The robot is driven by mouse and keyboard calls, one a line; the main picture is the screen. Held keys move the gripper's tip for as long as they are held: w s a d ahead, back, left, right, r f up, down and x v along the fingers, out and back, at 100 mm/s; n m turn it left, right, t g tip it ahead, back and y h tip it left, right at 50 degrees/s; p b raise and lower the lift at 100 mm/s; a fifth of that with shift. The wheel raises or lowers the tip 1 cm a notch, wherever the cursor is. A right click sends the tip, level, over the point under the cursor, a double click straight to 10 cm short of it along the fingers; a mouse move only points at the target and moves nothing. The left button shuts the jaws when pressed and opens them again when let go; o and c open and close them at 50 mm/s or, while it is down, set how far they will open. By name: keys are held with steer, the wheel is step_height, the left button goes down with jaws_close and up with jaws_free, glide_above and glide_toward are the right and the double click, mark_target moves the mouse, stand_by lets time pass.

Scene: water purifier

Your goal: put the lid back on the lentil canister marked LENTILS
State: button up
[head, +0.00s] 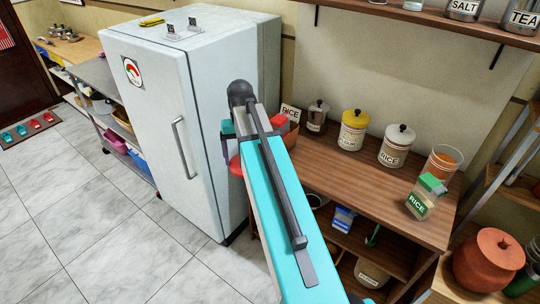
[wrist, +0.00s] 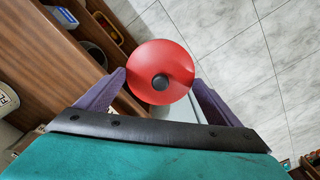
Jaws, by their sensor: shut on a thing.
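My gripper (wrist: 160,88) is shut on a round red lid (wrist: 178,60) with a dark knob, one finger at each side. In the head view the lid (head: 235,166) shows partly beside my arm, in front of the fridge and off the shelf's left end. No label reading LENTILS is legible. A clear jar with orange contents (head: 443,163) stands at the shelf's right, with no lid visible.
The fridge (head: 165,110) stands left of my arm. A terracotta pot (head: 488,262) is lower right.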

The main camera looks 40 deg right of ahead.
steer(key=w+a, duration=0.2)
steer(key=a, duration=0.8)
steer(key=w+a+r+b, duration=0.1)
steer(key=w+a, duration=0.2)
steer(key=a, duration=0.7)
steer(key=shift+a, duration=0.35)
steer(key=shift+d, duration=0.1)
